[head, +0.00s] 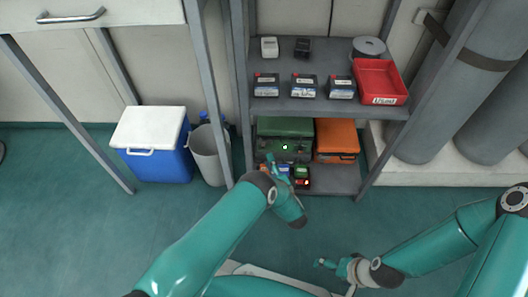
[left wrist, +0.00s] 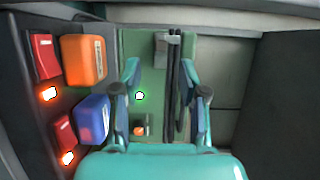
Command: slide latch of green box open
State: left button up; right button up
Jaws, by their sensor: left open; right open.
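The green box (head: 285,128) stands on the lower shelf; a green light glows on its front. In the left wrist view its green face (left wrist: 150,65) fills the middle. Long dark bars (left wrist: 181,85) with a grey block (left wrist: 168,45) run along it, and a small part with an orange spot (left wrist: 139,130) sits below the green light. I cannot tell which part is the latch. My left gripper (left wrist: 163,90) is open in front of the box, its fingers spread either side of the green light and bars, holding nothing. My right gripper (head: 324,263) is open and empty above the floor, away from the shelf.
An orange case (head: 337,138) stands right of the green box. Small coloured devices, one with a red light (head: 303,183), sit before it on the shelf. The upper shelf (head: 290,104) holds boxes and a red tray (head: 379,82). A blue cooler (head: 158,165) and bin (head: 209,153) stand left.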

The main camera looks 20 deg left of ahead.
pick_arm(q)
jog(key=b+x, duration=0.2)
jog(key=x, duration=0.4)
jog(key=shift+w+a, duration=0.2)
jog(key=shift+w, duration=0.1)
grip_shut()
